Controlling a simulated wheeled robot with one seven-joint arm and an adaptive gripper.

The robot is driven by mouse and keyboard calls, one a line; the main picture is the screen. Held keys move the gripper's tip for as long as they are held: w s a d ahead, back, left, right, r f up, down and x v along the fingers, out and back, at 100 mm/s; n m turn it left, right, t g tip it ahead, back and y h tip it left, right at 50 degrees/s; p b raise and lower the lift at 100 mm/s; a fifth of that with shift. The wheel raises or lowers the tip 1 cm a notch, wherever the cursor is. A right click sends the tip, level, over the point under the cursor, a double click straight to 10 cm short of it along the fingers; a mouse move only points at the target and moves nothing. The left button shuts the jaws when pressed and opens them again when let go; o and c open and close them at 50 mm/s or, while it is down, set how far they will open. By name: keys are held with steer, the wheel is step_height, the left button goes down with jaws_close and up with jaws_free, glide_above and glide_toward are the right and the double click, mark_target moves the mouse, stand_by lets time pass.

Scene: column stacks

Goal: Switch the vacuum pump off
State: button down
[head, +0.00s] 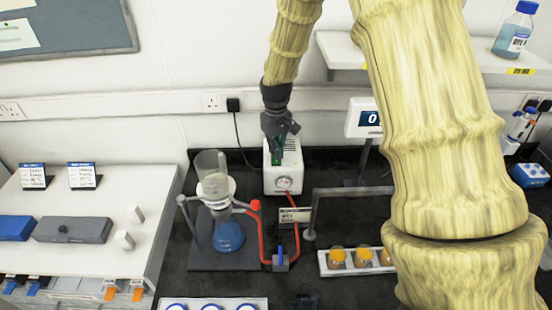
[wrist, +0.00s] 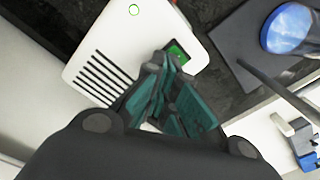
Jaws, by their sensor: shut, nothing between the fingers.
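The vacuum pump (head: 292,165) is a white box with a round gauge on its front, standing on the black bench against the back wall. In the wrist view the pump (wrist: 125,40) shows a slotted vent, a small green-ringed mark and a lit green switch (wrist: 178,49) near its edge. My gripper (head: 276,156) points down over the pump top. In the wrist view my gripper (wrist: 165,62) is shut and empty, its teal fingertips right by the green switch and partly covering it. Whether they touch it I cannot tell.
A glass filter funnel (head: 213,175) on a blue-based flask stands left of the pump, with a red hose (head: 262,235) running nearby. A rack of orange-capped vials (head: 337,257) and a display box (head: 364,118) are to the right. A wall shelf (head: 340,50) hangs above.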

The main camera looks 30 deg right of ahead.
steer(key=shift+s+f, duration=0.1)
steer(key=shift+f, duration=0.05)
steer(key=shift+r+p, duration=2.55)
steer(key=shift+r, duration=1)
steer(key=shift+f, duration=0.1)
